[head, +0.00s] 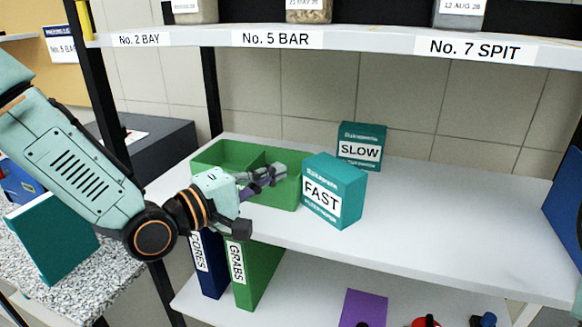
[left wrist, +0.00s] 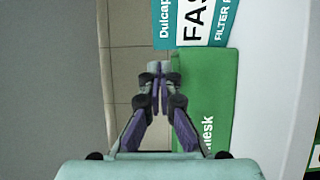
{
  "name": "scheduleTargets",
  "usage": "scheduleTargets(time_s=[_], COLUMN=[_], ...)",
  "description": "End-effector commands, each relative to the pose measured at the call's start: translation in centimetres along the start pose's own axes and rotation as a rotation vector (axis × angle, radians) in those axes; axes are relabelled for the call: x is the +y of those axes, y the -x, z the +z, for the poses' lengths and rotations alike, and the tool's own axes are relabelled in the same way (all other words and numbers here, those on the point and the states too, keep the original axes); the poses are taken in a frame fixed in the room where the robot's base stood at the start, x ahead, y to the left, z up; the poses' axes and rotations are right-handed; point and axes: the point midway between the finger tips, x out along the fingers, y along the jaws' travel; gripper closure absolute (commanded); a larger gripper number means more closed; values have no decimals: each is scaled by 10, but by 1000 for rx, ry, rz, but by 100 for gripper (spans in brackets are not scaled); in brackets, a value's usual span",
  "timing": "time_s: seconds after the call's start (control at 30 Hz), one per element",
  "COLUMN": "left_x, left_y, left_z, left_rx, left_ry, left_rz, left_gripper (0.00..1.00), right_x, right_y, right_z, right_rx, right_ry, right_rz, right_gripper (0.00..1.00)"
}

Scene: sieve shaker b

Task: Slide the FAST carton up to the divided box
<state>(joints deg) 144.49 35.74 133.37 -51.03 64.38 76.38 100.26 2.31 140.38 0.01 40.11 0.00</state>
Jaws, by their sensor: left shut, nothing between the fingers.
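The FAST carton (head: 335,192), a teal box with a white label, stands upright on the white shelf just right of the green divided box (head: 287,196). In the head view almost no gap shows between them; I cannot tell whether they touch. My left gripper (head: 280,171) is shut and empty, in front of or over the divided box, its tips pointing toward the carton. In the left wrist view the shut fingertips (left wrist: 160,68) are beside the green box wall (left wrist: 205,80), with part of the FAST carton (left wrist: 205,22) beyond them. My right gripper is not in view.
A teal SLOW carton (head: 360,146) stands behind the FAST carton. The shelf (head: 450,225) to the right is clear. An upper shelf (head: 350,42) with jars hangs above. Green and blue binders (head: 255,275) stand on the shelf below. A black post (head: 211,95) rises at the back left.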

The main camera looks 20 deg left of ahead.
Motion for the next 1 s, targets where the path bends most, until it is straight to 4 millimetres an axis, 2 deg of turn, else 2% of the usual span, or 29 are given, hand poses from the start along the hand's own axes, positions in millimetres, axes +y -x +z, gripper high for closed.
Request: scheduleTargets(time_s=[0.6,1.0], left_x=[0,0], left_y=[-44,-48], left_z=[0,0], left_rx=[0,1], left_ry=[-1,0], left_rz=[-2,-1], left_gripper=[100,100], right_x=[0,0], right_y=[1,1], right_z=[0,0], right_rx=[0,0], right_ry=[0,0], right_rz=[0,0], right_gripper=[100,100])
